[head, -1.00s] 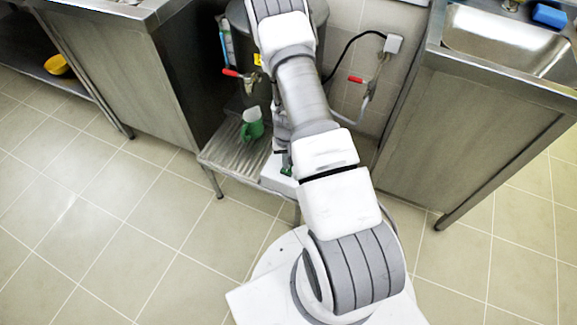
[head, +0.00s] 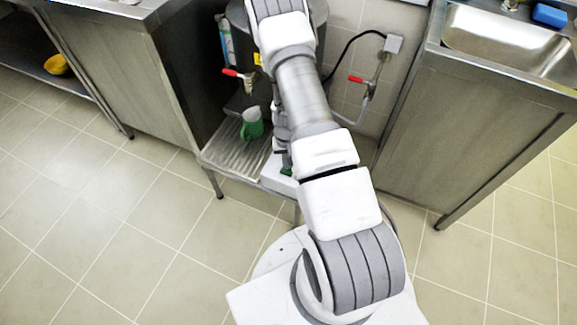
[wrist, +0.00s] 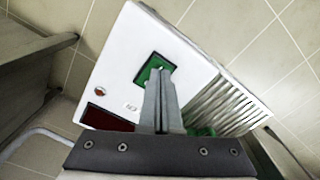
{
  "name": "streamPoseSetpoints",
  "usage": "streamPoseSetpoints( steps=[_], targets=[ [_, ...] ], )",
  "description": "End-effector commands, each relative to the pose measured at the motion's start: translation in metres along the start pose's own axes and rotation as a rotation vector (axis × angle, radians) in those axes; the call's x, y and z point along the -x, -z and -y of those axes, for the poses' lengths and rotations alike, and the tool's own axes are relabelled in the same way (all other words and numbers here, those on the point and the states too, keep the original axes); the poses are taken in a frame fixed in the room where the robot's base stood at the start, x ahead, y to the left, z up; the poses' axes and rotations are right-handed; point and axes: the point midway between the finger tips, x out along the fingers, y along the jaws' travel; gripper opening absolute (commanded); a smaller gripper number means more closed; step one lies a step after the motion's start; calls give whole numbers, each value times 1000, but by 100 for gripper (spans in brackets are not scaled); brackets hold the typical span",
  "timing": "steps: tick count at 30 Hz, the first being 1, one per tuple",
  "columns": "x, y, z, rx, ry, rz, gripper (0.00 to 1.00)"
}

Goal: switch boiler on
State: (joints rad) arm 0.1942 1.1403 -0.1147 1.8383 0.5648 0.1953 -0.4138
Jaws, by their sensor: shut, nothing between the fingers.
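The steel boiler (head: 237,18) stands behind my arm in the head view, with a red-handled tap on its front. Its white control box (head: 272,174) sits low beside the drip tray, partly covered by my arm. In the wrist view the white box (wrist: 125,65) carries a green switch (wrist: 148,70), a small round red mark and a dark red window (wrist: 103,120). My gripper (wrist: 159,75) is shut and empty, its fingertips over the green switch and hiding part of it. I cannot tell whether they touch it.
A ribbed drip tray (head: 222,158) holds a green and white mug (head: 252,125). A red-handled valve and hose (head: 367,85) are on the wall to the right. Steel counters (head: 130,75) flank the boiler on both sides. The tiled floor in front is clear.

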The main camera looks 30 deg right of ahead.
Motion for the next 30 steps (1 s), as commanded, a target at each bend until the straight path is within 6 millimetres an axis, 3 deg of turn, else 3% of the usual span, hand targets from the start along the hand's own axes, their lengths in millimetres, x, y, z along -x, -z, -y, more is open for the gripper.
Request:
streamPoseSetpoints(
  steps=[30],
  targets=[
    [-16, 0, 0, -1, 0, 0, 0]
  ],
)
